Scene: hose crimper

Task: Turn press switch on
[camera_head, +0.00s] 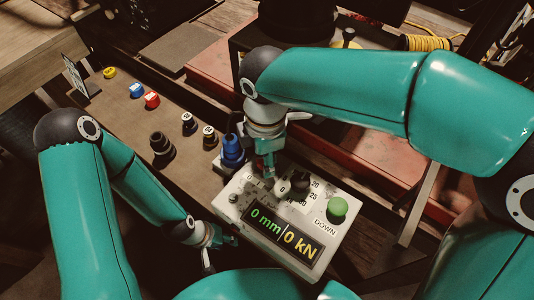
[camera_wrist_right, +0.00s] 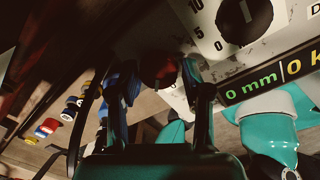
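The press control box (camera_head: 322,217) is pale grey with a lit display (camera_head: 283,232) reading 0 mm and 0 kN, a green DOWN button (camera_head: 338,207) and a black dial knob (camera_head: 303,184). My right gripper (camera_head: 270,174) points down over the box's upper left part. In the right wrist view its fingers (camera_wrist_right: 160,82) stand apart on either side of a dark red round knob (camera_wrist_right: 158,68), seemingly the press switch. I cannot see contact between them. The head view hides most of this knob behind the gripper. My left gripper (camera_head: 229,239) is beside the box's lower left edge; its fingers are unclear.
A brown bench (camera_head: 183,128) holds yellow, blue and red caps, a black fitting (camera_head: 161,146) and a blue fitting (camera_head: 232,151) close to the box's upper left corner. A red machine base (camera_head: 375,150) stands behind. A yellow coil (camera_head: 425,43) lies at the top right.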

